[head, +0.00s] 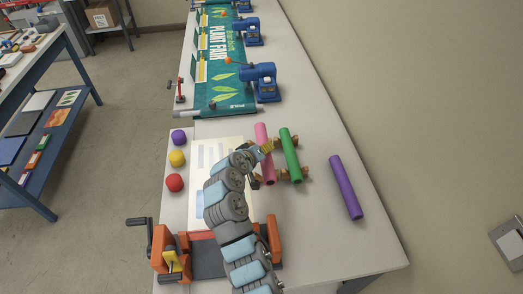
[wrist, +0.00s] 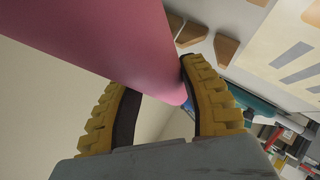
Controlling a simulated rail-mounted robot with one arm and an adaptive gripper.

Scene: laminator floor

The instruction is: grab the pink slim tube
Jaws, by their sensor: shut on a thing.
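The pink slim tube (head: 264,150) lies on the right part of the long table in the head view, to the left of a green tube (head: 289,150). In the wrist view the pink tube (wrist: 110,40) fills the upper left and passes between the two yellow fingers of my gripper (wrist: 160,95). My gripper (head: 262,162) is shut on the pink tube in the head view, near its middle, and partly covers it. I cannot tell whether the tube touches its wooden supports.
A purple tube (head: 345,187) lies on the table at right. Wooden supports (head: 296,174) stand under the green tube. A green banner (head: 224,70) and blue machines (head: 262,80) lie farther back.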

